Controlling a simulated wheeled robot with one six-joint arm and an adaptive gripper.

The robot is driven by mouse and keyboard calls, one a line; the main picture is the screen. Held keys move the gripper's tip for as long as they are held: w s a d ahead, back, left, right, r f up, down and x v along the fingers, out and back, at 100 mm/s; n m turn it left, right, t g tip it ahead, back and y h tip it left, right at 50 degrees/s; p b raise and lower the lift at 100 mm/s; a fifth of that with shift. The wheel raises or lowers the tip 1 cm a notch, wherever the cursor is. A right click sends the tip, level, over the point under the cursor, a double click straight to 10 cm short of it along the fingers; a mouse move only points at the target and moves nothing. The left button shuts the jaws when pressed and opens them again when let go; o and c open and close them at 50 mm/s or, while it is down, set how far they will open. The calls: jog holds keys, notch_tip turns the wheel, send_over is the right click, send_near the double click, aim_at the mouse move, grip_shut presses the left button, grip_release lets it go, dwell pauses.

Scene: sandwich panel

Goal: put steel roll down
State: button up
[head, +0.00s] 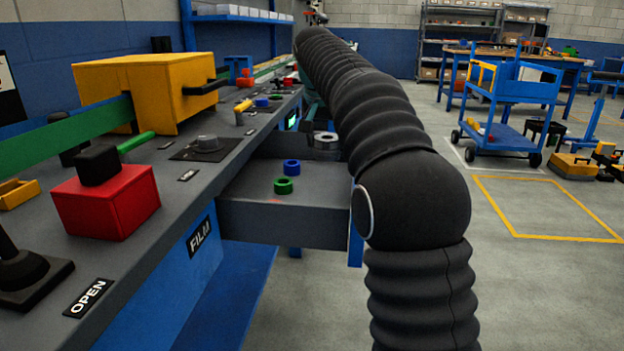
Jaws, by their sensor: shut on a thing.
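The steel roll (327,141) is a short grey metal ring at the far end of the grey side shelf (250,208), close to the left edge of my black arm. My gripper (320,122) is small and dark, just above the roll, and partly hidden behind my arm. It is shut on the steel roll. I cannot tell whether the roll's underside touches the shelf. A blue roll (291,167) and a green roll (283,186) stand on the shelf nearer to me, apart from the steel roll.
The long grey bench on the left carries a red box (106,200), a yellow machine housing (146,90) and a round grey knob (207,144). My arm crosses the middle of the view. A blue cart (508,138) stands at the right, beyond open floor with a yellow-marked rectangle.

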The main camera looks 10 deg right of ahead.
aim_at(323, 145)
jog(key=shift+a+f+b, duration=0.1)
jog(key=shift+f+b, duration=0.8)
jog(key=shift+f, duration=2.5)
jog(key=o, duration=1.4)
jog(key=shift+f, duration=0.15)
jog(key=shift+o, duration=0.2)
jog(key=p+v, duration=0.3)
jog(key=v, duration=0.9)
